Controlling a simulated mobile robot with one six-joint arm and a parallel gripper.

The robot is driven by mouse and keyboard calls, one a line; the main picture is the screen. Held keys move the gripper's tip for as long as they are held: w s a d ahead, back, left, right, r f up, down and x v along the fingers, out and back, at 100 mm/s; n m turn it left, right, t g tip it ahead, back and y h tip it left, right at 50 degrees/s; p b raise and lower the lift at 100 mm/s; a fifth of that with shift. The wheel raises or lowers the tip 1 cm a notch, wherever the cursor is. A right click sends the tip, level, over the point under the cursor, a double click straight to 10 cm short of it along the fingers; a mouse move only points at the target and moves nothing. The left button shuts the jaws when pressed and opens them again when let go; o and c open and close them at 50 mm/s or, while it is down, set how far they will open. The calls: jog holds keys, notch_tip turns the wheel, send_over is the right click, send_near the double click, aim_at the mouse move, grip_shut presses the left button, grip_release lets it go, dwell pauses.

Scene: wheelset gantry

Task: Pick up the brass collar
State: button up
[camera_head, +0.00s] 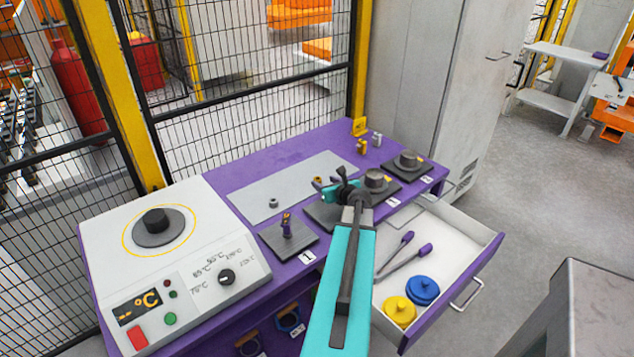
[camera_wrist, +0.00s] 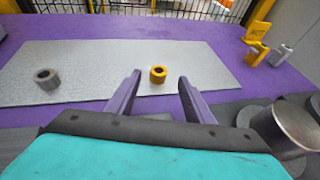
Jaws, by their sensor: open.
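The brass collar (camera_wrist: 158,75) is a small gold ring with a dark hole, lying on the light grey mat (camera_wrist: 100,70). In the wrist view it shows between and beyond the two purple fingers of my gripper (camera_wrist: 155,92), which are apart and empty. In the head view the brass collar (camera_head: 317,180) shows just left of and beyond my gripper (camera_head: 332,186), partly close to a finger. A grey steel collar (camera_wrist: 47,78) lies on the same mat to the left; it also shows in the head view (camera_head: 273,203).
Dark numbered pads stand along the front of the purple table (camera_head: 290,155); one bears a purple-and-brass piece (camera_head: 287,225). A heater box (camera_head: 170,260) is at left. An open drawer (camera_head: 455,255) holds tools and discs. Small brass (camera_head: 362,146) and grey (camera_head: 377,139) pieces stand at the back right.

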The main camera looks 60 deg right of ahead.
aim_at(317, 178)
jog(key=shift+w, duration=0.15)
jog(key=shift+p+x, duration=0.85)
jog(key=shift+x, duration=1.65)
jog(key=shift+a, duration=0.1)
jog(key=c, duration=1.1)
jog(key=shift+c, duration=0.2)
